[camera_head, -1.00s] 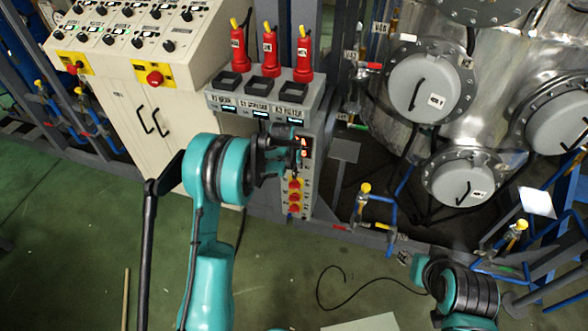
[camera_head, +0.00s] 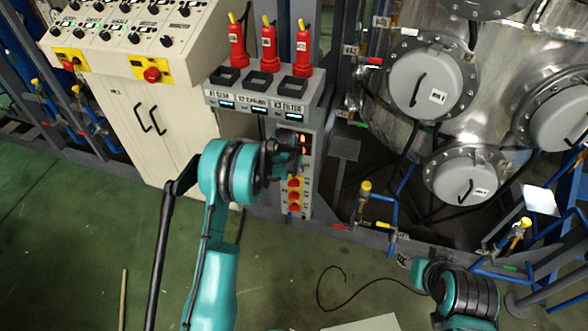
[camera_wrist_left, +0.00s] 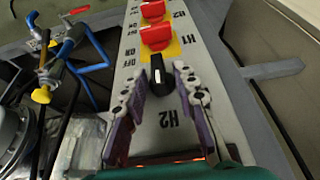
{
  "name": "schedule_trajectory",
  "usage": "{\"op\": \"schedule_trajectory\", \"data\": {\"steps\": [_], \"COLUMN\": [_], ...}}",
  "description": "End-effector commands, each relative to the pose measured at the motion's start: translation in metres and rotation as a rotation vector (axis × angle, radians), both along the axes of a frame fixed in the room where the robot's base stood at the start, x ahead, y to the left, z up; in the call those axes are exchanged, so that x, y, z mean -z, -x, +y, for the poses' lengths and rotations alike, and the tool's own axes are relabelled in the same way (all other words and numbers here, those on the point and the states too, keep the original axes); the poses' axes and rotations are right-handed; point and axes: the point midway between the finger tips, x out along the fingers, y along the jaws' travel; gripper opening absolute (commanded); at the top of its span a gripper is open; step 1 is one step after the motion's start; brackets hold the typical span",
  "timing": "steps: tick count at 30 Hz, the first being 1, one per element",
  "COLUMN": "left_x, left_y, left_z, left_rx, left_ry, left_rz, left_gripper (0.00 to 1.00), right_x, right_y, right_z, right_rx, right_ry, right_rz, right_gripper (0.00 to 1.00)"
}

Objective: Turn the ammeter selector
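The ammeter selector appears to be the small black knob (camera_wrist_left: 160,76) on the grey panel, between the OFF/ON and H2 markings in the left wrist view. My left gripper (camera_wrist_left: 160,70) is open, with one finger on each side of the knob. Whether the fingers touch it, I cannot tell. In the head view my left gripper (camera_head: 287,157) is in front of the narrow control column, just below a lit red display (camera_head: 303,143), and the black knob is hidden there.
Red switches on yellow plates (camera_head: 294,195) sit directly below my left gripper; one also shows beyond the knob in the left wrist view (camera_wrist_left: 156,37). Blue pipes with a yellow valve (camera_head: 365,188) stand to the right.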

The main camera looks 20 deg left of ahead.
Motion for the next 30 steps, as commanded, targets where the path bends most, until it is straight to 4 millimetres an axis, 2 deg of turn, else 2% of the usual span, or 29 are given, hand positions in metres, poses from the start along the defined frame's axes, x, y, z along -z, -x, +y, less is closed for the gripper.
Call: {"op": "schedule_trajectory", "data": {"steps": [11,20,30], "left_x": [0.001,0.003,0.006], "left_y": [0.0,0.0,-0.001], "left_z": [-0.003,-0.008,-0.013], "left_rx": [0.003,0.005,0.004], "left_ry": [-0.075,-0.301,-0.602], "left_rz": [-0.003,-0.012,-0.024], "left_gripper": [0.0,0.0,0.0], "right_x": [0.003,0.012,0.032], "right_y": [0.0,0.0,0.0], "right_z": [0.0,0.0,0.0], "right_rx": [0.0,0.0,0.0], "right_ry": [0.0,0.0,0.0], "right_rz": [0.0,0.0,0.0], "right_gripper": [0.4,0.4,0.4]}}
